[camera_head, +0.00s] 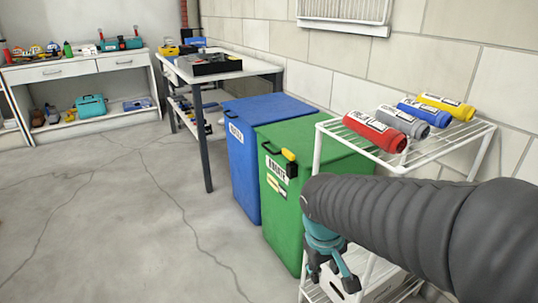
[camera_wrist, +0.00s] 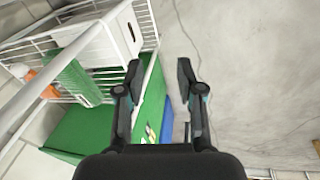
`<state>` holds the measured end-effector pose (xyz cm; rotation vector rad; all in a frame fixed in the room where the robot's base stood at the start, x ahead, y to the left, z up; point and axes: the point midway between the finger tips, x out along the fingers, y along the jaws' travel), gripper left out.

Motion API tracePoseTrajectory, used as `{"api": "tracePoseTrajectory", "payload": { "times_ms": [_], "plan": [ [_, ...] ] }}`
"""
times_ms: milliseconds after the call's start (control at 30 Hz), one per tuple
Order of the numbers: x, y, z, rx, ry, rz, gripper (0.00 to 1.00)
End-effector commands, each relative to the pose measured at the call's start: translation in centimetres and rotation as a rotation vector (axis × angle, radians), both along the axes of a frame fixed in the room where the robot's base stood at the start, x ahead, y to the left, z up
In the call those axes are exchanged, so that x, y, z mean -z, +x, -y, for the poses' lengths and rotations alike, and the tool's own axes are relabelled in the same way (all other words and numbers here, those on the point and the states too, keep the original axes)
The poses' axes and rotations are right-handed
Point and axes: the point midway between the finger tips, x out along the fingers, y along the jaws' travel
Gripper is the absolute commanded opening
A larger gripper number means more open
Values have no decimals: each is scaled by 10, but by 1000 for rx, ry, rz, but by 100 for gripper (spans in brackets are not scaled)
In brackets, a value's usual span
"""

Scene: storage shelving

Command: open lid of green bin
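The green bin (camera_head: 304,143) stands on the floor between the blue bin and the white wire shelf. Its lid looks closed, with a dark handle (camera_head: 273,149) and a yellow and black piece (camera_head: 290,160) at the front edge. My gripper (camera_head: 338,276) points down in front of the shelf, to the right of and below the bin's front top edge, apart from the handle. In the wrist view my gripper (camera_wrist: 158,75) has its two fingers spread with nothing between them. Part of the green bin (camera_wrist: 148,105) shows beyond the left finger.
The blue bin (camera_head: 262,108) stands left of the green one. The white wire shelf (camera_head: 435,147) with several coloured rolls is close on the right. A white crate (camera_wrist: 105,38) and a green cylinder (camera_wrist: 72,80) sit on its lower level. Floor (camera_head: 130,220) at left is clear.

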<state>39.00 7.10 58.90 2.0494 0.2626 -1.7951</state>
Motion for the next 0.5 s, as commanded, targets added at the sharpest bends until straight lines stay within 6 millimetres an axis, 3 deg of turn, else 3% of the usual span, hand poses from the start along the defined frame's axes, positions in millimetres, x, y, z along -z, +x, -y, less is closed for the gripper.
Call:
{"api": "tracePoseTrajectory", "payload": {
  "times_ms": [33, 500],
  "plan": [
    [16, 12, -6, -39, -41, -20, 37],
    [97, 137, -58, -354, -497, -36, 37]
  ]
}}
